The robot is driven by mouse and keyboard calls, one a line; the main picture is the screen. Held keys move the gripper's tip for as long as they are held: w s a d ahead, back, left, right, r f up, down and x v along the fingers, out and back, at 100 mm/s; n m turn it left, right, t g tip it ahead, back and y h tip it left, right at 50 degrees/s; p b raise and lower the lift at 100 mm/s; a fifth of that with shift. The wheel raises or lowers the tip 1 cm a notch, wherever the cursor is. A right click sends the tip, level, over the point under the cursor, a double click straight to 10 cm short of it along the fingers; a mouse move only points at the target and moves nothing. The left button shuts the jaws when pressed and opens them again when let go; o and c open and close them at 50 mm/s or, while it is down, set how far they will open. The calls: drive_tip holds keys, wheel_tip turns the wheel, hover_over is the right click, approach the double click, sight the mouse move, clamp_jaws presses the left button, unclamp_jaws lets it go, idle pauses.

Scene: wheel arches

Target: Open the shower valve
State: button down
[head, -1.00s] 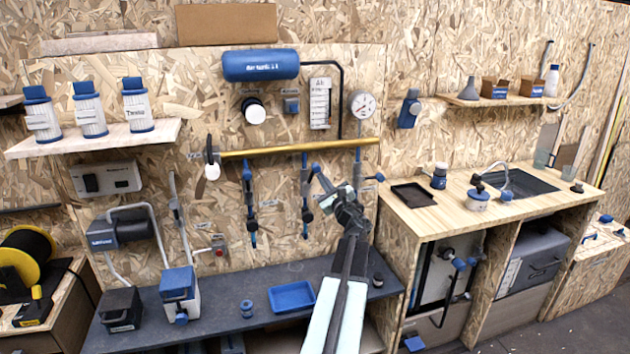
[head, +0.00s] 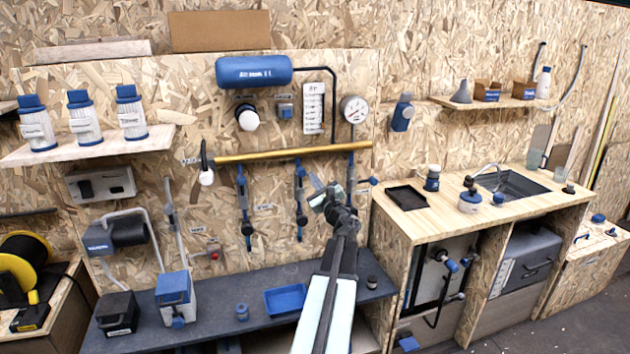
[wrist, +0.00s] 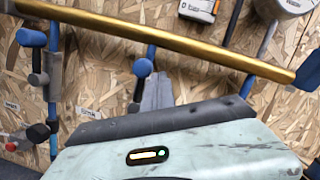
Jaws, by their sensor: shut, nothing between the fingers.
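Several blue drop pipes with valves hang from a brass pipe (head: 290,152) on the chipboard wall. Their labels are too small to read, so I cannot tell which is the shower valve. My gripper (head: 325,190) is shut and empty, in front of the wall between the middle drop pipe (head: 300,205) and the right one (head: 350,172). In the wrist view, its grey fingers (wrist: 156,92) point up towards the brass pipe (wrist: 160,40). A blue handle (wrist: 142,68) shows just left of the fingertips. I cannot tell whether they touch.
A dark bench (head: 255,285) with a blue tray (head: 285,299) lies below. A wooden counter (head: 462,216) with a sink stands right, with pipes and blue knobs (head: 451,265) under it. A blue tank (head: 254,70) and a gauge (head: 354,109) are above the brass pipe.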

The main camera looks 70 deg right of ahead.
idle(0.4)
drive_tip(key=s+a+f+b, duration=0.2)
drive_tip(key=s+a, duration=0.2)
drive_tip(key=s, duration=0.6)
drive_tip(key=shift+s+a+f+b, duration=0.2)
drive_tip(key=shift+a+f+b, duration=0.1)
drive_tip(key=shift+f+b, duration=0.1)
drive_tip(key=shift+w, duration=0.1)
